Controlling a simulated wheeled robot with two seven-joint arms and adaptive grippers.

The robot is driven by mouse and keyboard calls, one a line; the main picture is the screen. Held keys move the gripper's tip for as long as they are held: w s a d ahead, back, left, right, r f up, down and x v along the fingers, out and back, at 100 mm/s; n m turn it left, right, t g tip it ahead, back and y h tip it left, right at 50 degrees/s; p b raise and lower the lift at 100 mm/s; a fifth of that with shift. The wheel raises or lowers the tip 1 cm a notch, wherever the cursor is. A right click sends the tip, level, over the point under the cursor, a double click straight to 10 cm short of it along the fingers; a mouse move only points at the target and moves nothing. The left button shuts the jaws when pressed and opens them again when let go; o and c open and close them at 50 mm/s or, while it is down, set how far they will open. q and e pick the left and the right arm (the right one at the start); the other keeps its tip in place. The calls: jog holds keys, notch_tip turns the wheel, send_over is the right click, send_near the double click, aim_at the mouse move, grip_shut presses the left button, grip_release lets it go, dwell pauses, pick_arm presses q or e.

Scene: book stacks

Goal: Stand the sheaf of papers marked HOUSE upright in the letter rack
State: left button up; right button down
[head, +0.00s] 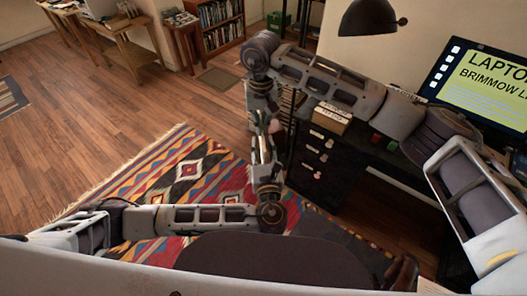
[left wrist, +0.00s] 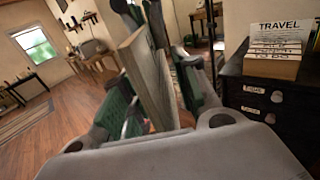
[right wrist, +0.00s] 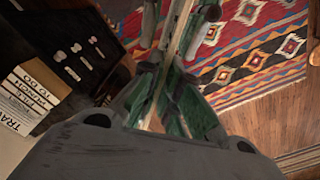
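A thin tan-edged sheaf of papers (left wrist: 150,82) is between the fingers of my left gripper (left wrist: 158,100) in the left wrist view; its marking does not show. It also shows edge-on in the right wrist view (right wrist: 172,45), where my right gripper (right wrist: 163,88) is shut on it. My left gripper's fingers stand apart on either side of the sheaf. In the head view both grippers meet at the cabinet's left side, and the sheaf is mostly hidden. The letter rack (head: 331,118) sits on the black cabinet, with stepped labels and a white TRAVEL sheaf (left wrist: 281,31) upright at its back.
The black drawer cabinet (head: 312,165) has labelled drawers. A lamp (head: 368,18) hangs over the desk, and a monitor (head: 480,88) stands at the right. A patterned rug (head: 190,170) covers the floor below the grippers.

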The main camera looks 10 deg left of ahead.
pick_arm(q)
grip_shut()
pick_arm(e)
jog(key=c, duration=1.6)
grip_release()
jog(key=shift+o, duration=0.2)
jog(key=shift+r, duration=0.1)
notch_tip(320, 180, up, 12)
